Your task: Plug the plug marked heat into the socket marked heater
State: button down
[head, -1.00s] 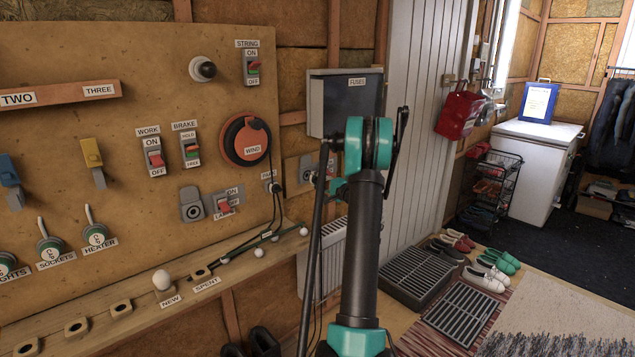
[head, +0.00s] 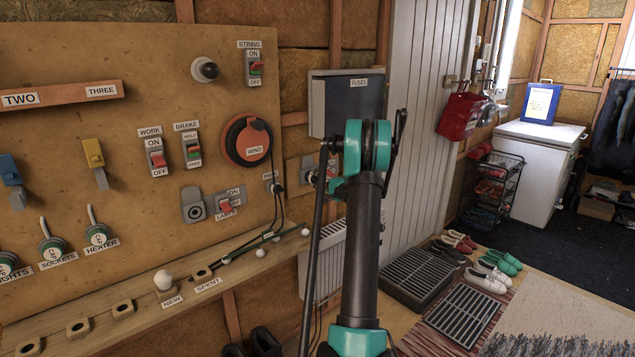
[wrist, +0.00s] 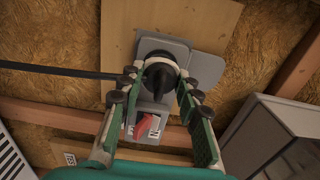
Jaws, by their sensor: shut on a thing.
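In the wrist view my gripper (wrist: 158,80) has its green fingers closed on either side of a black plug (wrist: 159,76). A black cable runs left from it. The plug lies at the round opening of a grey wall socket (wrist: 153,46), pointing into it; how deep it sits I cannot tell. The socket's lid (wrist: 207,68) is swung open to the right. A red switch (wrist: 147,126) sits below, with a label I cannot read. In the head view this grey socket (head: 306,166) is partly behind my arm, which hides the gripper and plug. No heat marking is readable.
The grey fuse box (head: 345,100) hangs above the socket; a grey box (wrist: 268,138) stands right in the wrist view. Another socket (head: 194,205) is by the lamps switch (head: 225,205). A white radiator (head: 328,255) is below. A wooden shelf (head: 140,300) runs under the board.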

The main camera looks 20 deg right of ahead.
jog(key=shift+w+a, duration=0.2)
jog(key=shift+w, duration=0.35)
jog(key=c, duration=1)
grip_release()
jog(key=v, duration=1.2)
